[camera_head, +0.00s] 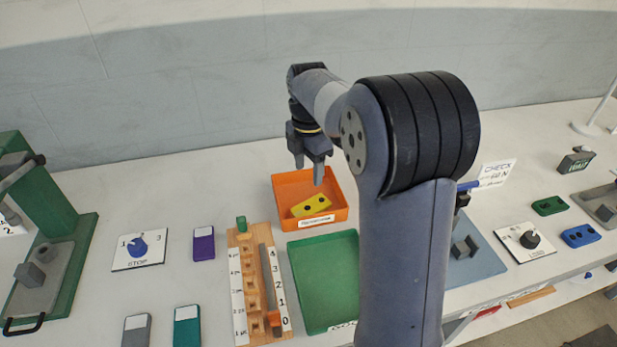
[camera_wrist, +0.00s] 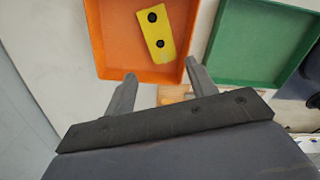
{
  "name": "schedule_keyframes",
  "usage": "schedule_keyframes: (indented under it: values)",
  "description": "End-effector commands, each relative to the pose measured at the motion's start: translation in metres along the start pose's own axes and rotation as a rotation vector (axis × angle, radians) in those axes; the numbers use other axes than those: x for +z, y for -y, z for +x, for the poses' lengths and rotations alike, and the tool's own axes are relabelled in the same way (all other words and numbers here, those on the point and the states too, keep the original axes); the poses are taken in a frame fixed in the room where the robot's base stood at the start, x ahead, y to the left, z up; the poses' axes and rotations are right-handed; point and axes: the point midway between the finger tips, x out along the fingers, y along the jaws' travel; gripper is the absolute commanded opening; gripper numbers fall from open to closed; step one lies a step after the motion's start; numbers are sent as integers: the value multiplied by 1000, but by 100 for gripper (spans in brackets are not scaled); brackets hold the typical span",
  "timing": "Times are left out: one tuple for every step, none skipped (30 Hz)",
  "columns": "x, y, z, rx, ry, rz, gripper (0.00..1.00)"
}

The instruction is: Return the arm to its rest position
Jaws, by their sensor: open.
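My gripper (camera_head: 312,172) is raised above the back edge of an orange tray (camera_head: 341,194), pointing down. Its two fingers are apart with nothing between them, as the wrist view (camera_wrist: 160,84) also shows. A yellow plate with two dark holes (camera_head: 311,205) lies in the orange tray; it also shows in the wrist view (camera_wrist: 155,30), beyond the fingertips and not touching them. My arm rises at the middle right of the head view and hides part of the bench behind it.
An empty green tray (camera_head: 325,280) lies in front of the orange one. A wooden rack with a number scale (camera_head: 241,262) stands to its left. A green press (camera_head: 75,245) is at far left. A STOP dial plate (camera_head: 139,251) and a purple block (camera_head: 203,243) lie between. The bench behind the dial is clear.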

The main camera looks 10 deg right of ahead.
Motion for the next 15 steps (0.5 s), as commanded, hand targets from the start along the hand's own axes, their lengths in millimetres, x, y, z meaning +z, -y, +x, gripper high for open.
schedule_keyframes:
  values:
    - [0, 0, -2, 0, 0, 0, 54]
    - [0, 0, -2, 0, 0, 0, 54]
    - [0, 0, -2, 0, 0, 0, 54]
    - [0, 0, -2, 0, 0, 0, 54]
    - [0, 0, -2, 0, 0, 0, 54]
    - [0, 0, -2, 0, 0, 0, 54]
    - [0, 0, -2, 0, 0, 0, 54]
    - [0, 0, -2, 0, 0, 0, 54]
    - [0, 0, -2, 0, 0, 0, 54]
    - [0, 0, -2, 0, 0, 0, 54]
    - [0, 0, -1, 0, 0, 0, 54]
    - [0, 0, 0, 0, 0, 0, 54]
    - [0, 0, 2, -1, 0, 0, 54]
    - [0, 0, 4, -1, 0, 0, 54]
    - [0, 0, 8, 0, 0, 0, 54]
